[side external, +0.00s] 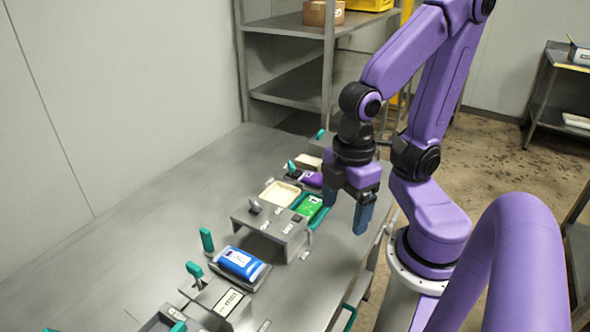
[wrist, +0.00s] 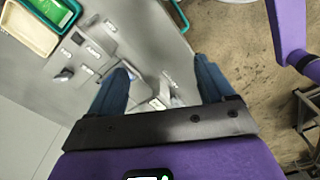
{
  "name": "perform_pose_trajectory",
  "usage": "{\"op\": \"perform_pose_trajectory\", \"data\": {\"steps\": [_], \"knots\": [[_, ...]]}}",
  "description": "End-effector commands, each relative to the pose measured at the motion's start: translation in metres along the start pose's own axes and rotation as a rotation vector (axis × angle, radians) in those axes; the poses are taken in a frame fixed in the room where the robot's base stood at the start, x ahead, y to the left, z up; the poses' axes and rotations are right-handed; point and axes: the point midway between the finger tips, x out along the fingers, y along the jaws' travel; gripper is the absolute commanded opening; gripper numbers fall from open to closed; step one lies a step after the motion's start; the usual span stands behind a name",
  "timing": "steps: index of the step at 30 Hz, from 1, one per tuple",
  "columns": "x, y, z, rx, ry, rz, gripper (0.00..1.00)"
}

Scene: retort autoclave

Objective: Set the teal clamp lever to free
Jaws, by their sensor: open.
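Several teal levers stand along the steel bench in the side view. One upright teal lever (side external: 207,239) is left of a blue pouch (side external: 240,262), and a tilted teal lever (side external: 194,269) is on a grey labelled housing (side external: 226,303) in front of it. Another teal handle (side external: 178,326) is at the bottom edge, partly cut off. Small teal levers (side external: 291,165) (side external: 320,134) stand farther back. I cannot tell which one is the clamp lever. My gripper (side external: 346,210) is open and empty, pointing down near the bench's right edge, apart from these levers. It also shows in the wrist view (wrist: 161,70).
The bench's left side is clear. Shelving (side external: 290,90) stands behind.

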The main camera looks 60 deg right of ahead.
Motion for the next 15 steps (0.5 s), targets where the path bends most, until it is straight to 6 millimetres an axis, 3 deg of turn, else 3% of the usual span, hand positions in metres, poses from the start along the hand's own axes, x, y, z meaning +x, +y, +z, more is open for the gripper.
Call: {"op": "perform_pose_trajectory", "data": {"steps": [7, 8, 11, 12, 15], "knots": [[0.0, 0.0, 0.0, 0.0, 0.0, 0.0, 0.82], [0.0, 0.0, 0.0, 0.0, 0.0, 0.0, 0.79], [-0.001, 0.002, -0.002, 0.012, 0.0, 0.0, 0.46], [-0.001, 0.004, -0.004, 0.028, -0.001, 0.001, 0.41], [-0.004, 0.018, -0.016, 0.104, -0.002, 0.003, 0.41]]}}
